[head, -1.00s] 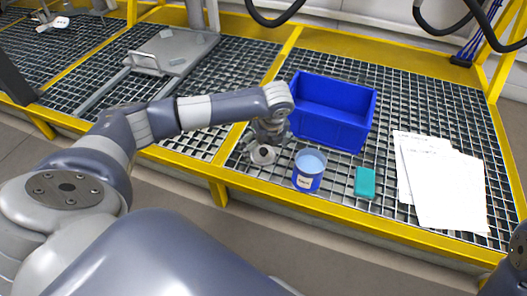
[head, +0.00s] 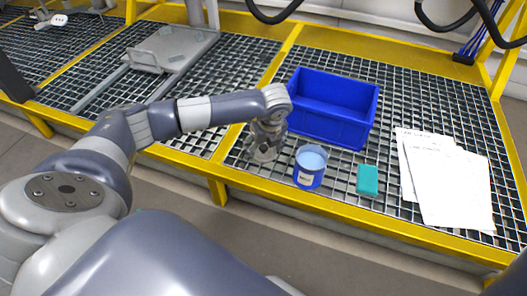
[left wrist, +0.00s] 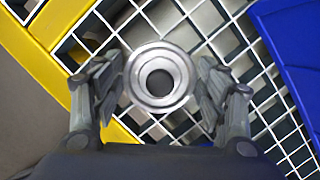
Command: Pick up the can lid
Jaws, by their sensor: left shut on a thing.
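The can lid (left wrist: 183,77) is a round, silvery metal disc with a dark centre in the left wrist view. It sits between the two fingers of my left gripper (left wrist: 160,88), which is shut on it. In the head view my left gripper (head: 264,148) points down over the grating, left of the can. There the lid (head: 263,155) is small and partly hidden by the fingers. The open blue can (head: 308,178) with a pale label and light blue contents stands upright just to the right. My right gripper is out of view.
A blue bin (head: 340,130) stands close behind the can. A teal block (head: 367,180) lies right of the can, and white papers (head: 450,185) lie farther right. A yellow frame (head: 330,215) edges the grated table (head: 230,75).

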